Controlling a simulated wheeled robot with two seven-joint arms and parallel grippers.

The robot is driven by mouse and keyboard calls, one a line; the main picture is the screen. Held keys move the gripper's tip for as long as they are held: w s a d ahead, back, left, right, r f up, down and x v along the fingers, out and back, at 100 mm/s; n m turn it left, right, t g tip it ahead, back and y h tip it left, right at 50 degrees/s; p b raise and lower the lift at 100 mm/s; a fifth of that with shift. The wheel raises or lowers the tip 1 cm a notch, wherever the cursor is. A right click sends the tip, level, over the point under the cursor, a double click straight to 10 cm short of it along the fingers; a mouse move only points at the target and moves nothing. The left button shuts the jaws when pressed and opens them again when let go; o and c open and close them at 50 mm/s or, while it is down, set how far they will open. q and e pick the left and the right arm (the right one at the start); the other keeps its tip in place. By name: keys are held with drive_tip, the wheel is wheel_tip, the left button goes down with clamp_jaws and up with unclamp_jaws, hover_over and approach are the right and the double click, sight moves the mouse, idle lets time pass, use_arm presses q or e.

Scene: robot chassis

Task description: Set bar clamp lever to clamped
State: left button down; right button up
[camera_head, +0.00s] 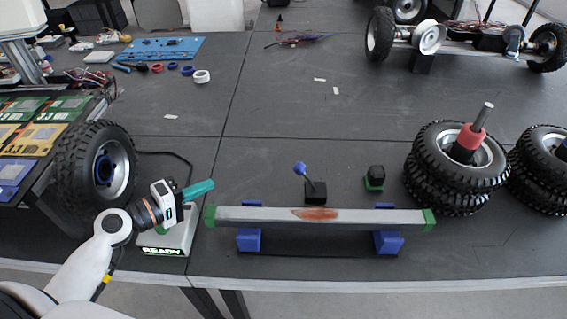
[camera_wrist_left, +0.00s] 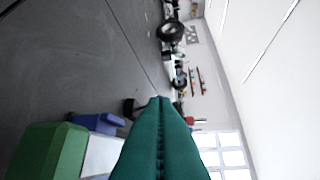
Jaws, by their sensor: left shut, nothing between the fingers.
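A long grey bar (camera_head: 265,216) with green end caps and a reddish-brown patch lies across two blue supports (camera_head: 249,239) at the table's front. Behind it stands a small black block (camera_head: 315,192) with a lever (camera_head: 301,170) topped by a blue knob. The lever tilts up and to the left. My left gripper (camera_head: 206,187) has teal fingers, shut and empty, just above and left of the bar's left end, apart from the lever. In the left wrist view the fingers (camera_wrist_left: 160,140) are together, beside the green end cap (camera_wrist_left: 50,152). My right gripper is not in view.
A black button-like piece on a green base (camera_head: 375,178) stands right of the lever. Stacked tyres (camera_head: 450,165) stand at the right. A lone wheel (camera_head: 97,170) and a stand reading READY (camera_head: 165,243) are at the left. The table's middle is clear.

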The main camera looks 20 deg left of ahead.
sight(306, 177)
use_arm(q)
drive_tip(key=s+d+p+x, duration=0.1)
drive_tip(key=p+x, duration=0.2)
drive_tip(key=x, duration=0.7)
drive_tip(key=s+d+p+x, duration=0.1)
drive_tip(key=d+p+x, duration=0.1)
drive_tip(key=x, duration=0.9)
drive_tip(key=shift+d+f+p, duration=0.2)
drive_tip(key=shift+f+p, duration=0.05)
drive_tip(key=shift+p, duration=0.6)
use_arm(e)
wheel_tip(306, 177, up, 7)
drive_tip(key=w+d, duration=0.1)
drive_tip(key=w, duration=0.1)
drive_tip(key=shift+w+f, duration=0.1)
